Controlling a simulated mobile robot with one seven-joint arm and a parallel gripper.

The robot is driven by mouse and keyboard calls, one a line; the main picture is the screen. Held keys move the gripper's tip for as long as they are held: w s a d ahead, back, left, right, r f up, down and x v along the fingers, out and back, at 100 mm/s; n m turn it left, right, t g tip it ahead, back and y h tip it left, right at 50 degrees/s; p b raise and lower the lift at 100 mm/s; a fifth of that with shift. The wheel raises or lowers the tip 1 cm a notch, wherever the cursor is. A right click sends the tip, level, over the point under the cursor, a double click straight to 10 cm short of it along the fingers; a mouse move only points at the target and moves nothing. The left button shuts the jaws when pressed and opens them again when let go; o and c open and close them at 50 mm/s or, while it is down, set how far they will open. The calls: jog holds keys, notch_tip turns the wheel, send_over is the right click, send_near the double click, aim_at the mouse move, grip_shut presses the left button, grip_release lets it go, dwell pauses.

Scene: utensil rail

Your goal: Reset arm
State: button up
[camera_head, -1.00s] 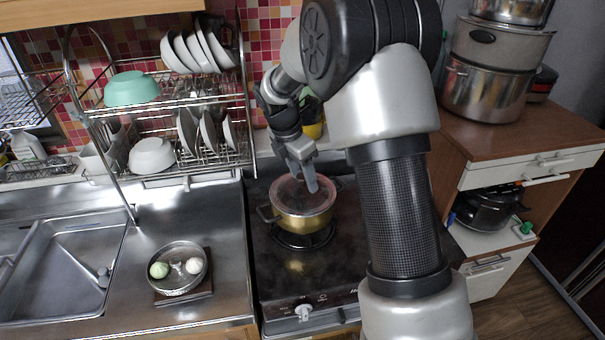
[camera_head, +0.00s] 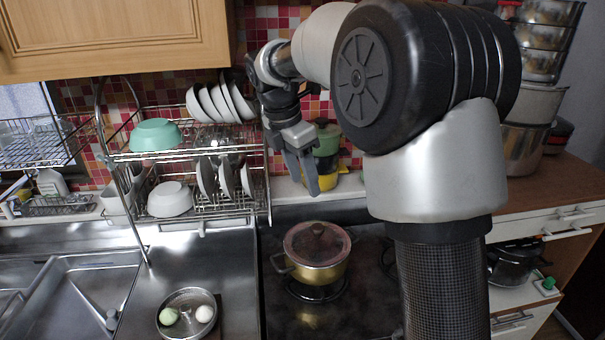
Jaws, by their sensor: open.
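My gripper (camera_head: 305,180) hangs with its fingers pointing down, in the air above and behind the lidded pot. The fingers overlap in this view, and nothing shows held between them. My arm comes in from the right and covers much of the stove's right side. The gold pot (camera_head: 318,270) stands on the stove burner with its glass lid (camera_head: 317,242) on. The gripper is apart from the lid.
A dish rack (camera_head: 195,150) with bowls and plates stands close left of my gripper. Green and yellow containers (camera_head: 326,140) are right behind it. A steel strainer (camera_head: 188,313) holding two round items is on the counter. Stacked pots (camera_head: 540,100) stand at right.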

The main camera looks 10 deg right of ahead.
jog(key=shift+s+r, duration=0.1)
jog(key=shift+r, duration=0.25)
jog(key=s+d+r+m+t, duration=0.1)
jog(key=s+d+r+m, duration=0.1)
jog(key=s+r+m, duration=0.5)
jog(key=s+d+f+m+t+y+p, duration=0.1)
jog(key=s+f+m, duration=0.1)
jog(key=s+m, duration=0.6)
jog(key=s+d+f+m+t+y+p, duration=0.1)
jog(key=s+m+t, duration=0.1)
jog(key=s+m, duration=0.6)
jog(key=s, duration=0.4)
jog(key=shift+s+f+y, duration=0.35)
jog(key=shift+s+y, duration=0.05)
